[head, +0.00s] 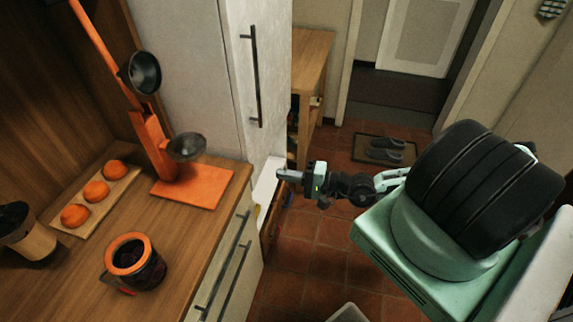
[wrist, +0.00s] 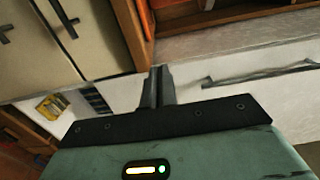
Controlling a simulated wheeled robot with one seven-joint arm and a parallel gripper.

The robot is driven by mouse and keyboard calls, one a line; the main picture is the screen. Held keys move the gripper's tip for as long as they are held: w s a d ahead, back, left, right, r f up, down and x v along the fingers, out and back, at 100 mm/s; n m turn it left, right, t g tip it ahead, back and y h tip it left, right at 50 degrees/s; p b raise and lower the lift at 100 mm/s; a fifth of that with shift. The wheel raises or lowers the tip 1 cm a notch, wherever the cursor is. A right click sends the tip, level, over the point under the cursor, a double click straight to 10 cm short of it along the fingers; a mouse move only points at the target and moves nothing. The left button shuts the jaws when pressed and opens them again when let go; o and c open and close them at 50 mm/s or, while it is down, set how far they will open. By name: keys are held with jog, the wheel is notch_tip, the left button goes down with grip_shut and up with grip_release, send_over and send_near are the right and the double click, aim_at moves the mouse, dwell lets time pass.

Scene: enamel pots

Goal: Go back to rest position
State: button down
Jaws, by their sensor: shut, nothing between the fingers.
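My gripper (head: 283,174) is shut and empty at the end of my arm. In the head view it hangs over the floor just right of the counter's front edge, near the tall white cabinet. It also shows in the wrist view (wrist: 157,72), with its fingers together and pointing toward the cabinet fronts. It appears apart from the counter, but the exact gap to the fronts cannot be told.
A dark pot with an orange rim (head: 137,262), a board (head: 118,192) with orange round things and an orange stand (head: 155,150) with ladles are on the wooden counter (head: 190,230). The tall white cabinet (head: 205,60) stands behind. Tiled floor (head: 300,255) is open below my arm.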

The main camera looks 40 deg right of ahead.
jog(key=shift+s+a, duration=0.7)
jog(key=shift+s, duration=0.2)
jog(key=shift+s, duration=0.1)
jog(key=s+a+r+n+g+y, duration=0.1)
jog(key=s+a+n+g+y, duration=0.35)
jog(key=g, duration=0.45)
jog(key=s+a+r+n+g+h, duration=0.1)
jog(key=s+a+r+n+h, duration=0.3)
jog(key=r, duration=0.4)
jog(key=s+a+r+n+g+h, duration=0.2)
jog(key=s+a+r+n+h, duration=0.2)
jog(key=r, duration=0.4)
jog(key=s+a+r+n+g+h, duration=0.2)
jog(key=s+a+r+n+h, duration=0.2)
jog(key=r+h, duration=0.3)
jog(key=shift+s+a+r+n+b, duration=0.35)
jog(key=shift+s+r+n, duration=0.2)
jog(key=shift+s+n, duration=0.2)
jog(key=shift+w, duration=0.1)
